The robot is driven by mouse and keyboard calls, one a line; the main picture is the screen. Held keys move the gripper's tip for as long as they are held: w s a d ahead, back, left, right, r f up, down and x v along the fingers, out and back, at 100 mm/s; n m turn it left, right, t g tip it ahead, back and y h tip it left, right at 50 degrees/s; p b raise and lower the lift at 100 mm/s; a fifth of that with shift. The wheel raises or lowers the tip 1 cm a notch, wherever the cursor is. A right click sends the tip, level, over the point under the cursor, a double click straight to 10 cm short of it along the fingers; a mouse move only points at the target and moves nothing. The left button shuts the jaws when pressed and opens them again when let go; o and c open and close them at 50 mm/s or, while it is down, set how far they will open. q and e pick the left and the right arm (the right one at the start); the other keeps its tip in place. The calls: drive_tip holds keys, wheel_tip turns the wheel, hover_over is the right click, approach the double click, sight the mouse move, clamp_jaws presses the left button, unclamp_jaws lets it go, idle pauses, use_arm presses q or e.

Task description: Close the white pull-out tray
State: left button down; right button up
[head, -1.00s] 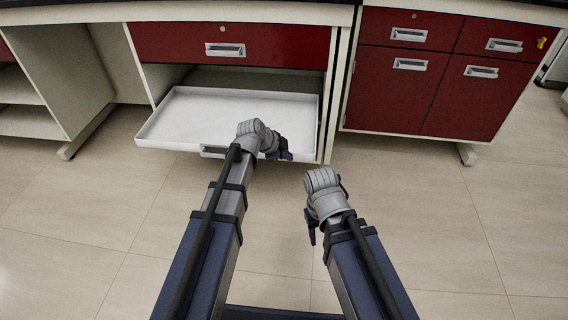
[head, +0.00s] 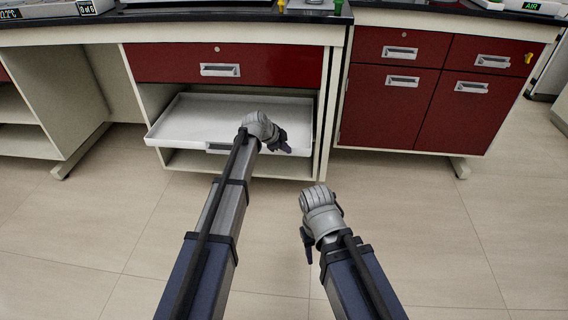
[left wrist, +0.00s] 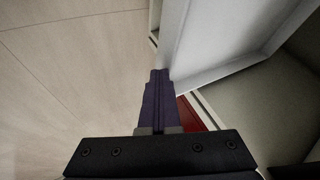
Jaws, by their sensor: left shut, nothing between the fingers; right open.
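The white pull-out tray (head: 215,115) sticks out part way from the cabinet, below a red drawer. It is empty, with a grey handle on its front edge. My left gripper (head: 283,142) is shut and empty at the right part of the tray's front. In the left wrist view the shut fingers (left wrist: 160,85) are at the edge of the tray (left wrist: 225,45); I cannot tell for sure whether they touch it. My right gripper (head: 308,245) is lower, over the floor and away from the tray. Its fingers are only partly seen; it is open and empty.
The red drawer (head: 222,64) above the tray is shut. A red cabinet (head: 440,95) with several doors and drawers stands to the right. A lower shelf lies under the tray. The floor (head: 450,240) in front is clear.

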use_arm(q)
drive_tip(key=w, duration=1.2)
drive_tip(key=shift+d, duration=0.2)
drive_tip(key=shift+s, duration=0.25)
drive_tip(key=shift+s, duration=0.1)
